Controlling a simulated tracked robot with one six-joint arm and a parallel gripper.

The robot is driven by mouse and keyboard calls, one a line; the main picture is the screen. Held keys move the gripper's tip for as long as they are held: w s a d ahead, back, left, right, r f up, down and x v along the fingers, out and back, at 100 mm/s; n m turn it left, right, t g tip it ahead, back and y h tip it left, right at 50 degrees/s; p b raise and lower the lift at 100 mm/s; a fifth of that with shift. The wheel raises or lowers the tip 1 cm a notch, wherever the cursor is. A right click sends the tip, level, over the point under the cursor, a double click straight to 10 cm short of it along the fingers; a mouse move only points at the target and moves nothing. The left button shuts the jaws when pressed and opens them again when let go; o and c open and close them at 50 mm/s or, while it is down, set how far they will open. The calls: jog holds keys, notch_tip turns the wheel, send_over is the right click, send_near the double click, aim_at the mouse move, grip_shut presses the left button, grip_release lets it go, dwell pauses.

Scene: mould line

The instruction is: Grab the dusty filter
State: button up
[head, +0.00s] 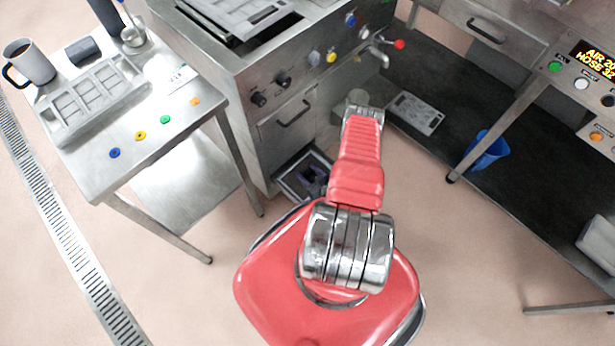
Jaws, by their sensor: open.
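No thing is clearly marked as the dusty filter. An open low tray (290,186) at the machine's foot holds dark pieces, too small to make out. I cannot tell whether either is the filter. My red arm reaches up the middle of the head view and ends in a chrome joint in front of the machine. My gripper's fingers do not show. The arm hides part of the floor and the machine's right side.
A steel table (92,172) at left bears a mug (30,62), a grey moulded tray (63,128) and coloured buttons. The steel machine (222,72) has knobs and a tap (372,55). The floor near me is open.

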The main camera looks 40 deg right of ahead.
aim_at(308, 173)
jog(key=shift+w+f, duration=0.15)
jog(key=shift+w, duration=0.15)
jog(key=shift+c, duration=0.3)
jog(key=shift+d, duration=0.1)
grip_shut()
dwell(0.3)
jog(key=shift+s+r, duration=0.2)
jog(key=shift+r, duration=0.4)
notch_tip(308, 173, up, 10)
jog(key=s, duration=1.9)
jog(key=shift+s+d+r, duration=0.15)
jog(key=shift+s+d, duration=0.15)
dwell(0.3)
